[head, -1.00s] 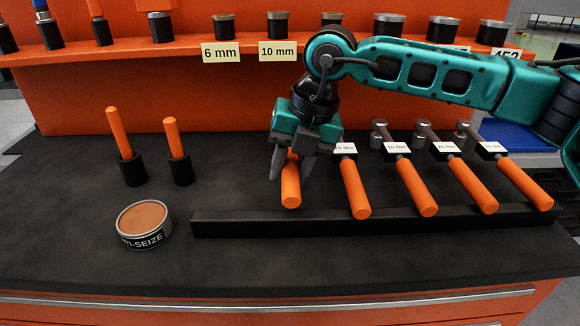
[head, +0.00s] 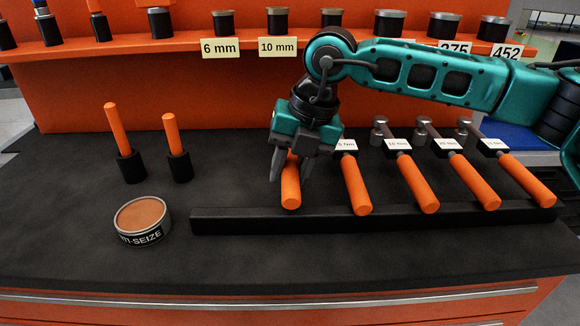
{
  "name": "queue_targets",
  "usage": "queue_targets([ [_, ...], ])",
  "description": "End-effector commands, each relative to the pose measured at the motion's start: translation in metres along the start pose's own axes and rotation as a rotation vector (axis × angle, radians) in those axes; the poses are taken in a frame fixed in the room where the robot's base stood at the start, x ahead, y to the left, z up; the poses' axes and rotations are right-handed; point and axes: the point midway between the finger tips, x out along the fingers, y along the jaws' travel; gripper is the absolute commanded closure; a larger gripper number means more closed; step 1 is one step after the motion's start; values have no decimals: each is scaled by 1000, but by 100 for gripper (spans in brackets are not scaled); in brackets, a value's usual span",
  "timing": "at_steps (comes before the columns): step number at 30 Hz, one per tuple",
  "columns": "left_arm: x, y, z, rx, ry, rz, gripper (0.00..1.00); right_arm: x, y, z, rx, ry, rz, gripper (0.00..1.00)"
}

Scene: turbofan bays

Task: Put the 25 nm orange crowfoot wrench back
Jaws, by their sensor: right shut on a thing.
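My right gripper (head: 289,178) is shut on the orange handle of the leftmost wrench (head: 291,193) in the row. That handle's lower end rests at the black rail (head: 375,218); its head and any label are hidden behind my gripper. Several similar orange-handled wrenches, such as the one beside it (head: 355,188), lie to the right, handles on the rail and metal heads at the back. Their white tags are too small to read surely, so I cannot tell by tag which is 25 Nm. My left gripper is not in view.
Two upright orange-handled tools (head: 118,135) stand in black holders at left. An anti-seize tin (head: 142,222) stands in front of them. An orange shelf (head: 130,55) with sockets and labels runs behind. The dark bench top is clear at the front left.

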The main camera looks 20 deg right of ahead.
Motion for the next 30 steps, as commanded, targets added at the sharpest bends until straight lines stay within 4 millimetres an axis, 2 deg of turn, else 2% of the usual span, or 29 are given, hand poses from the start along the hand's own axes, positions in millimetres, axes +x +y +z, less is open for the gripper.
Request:
queue_targets([
  [30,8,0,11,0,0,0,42,14,-4,0,-1,-3,2,100],
])
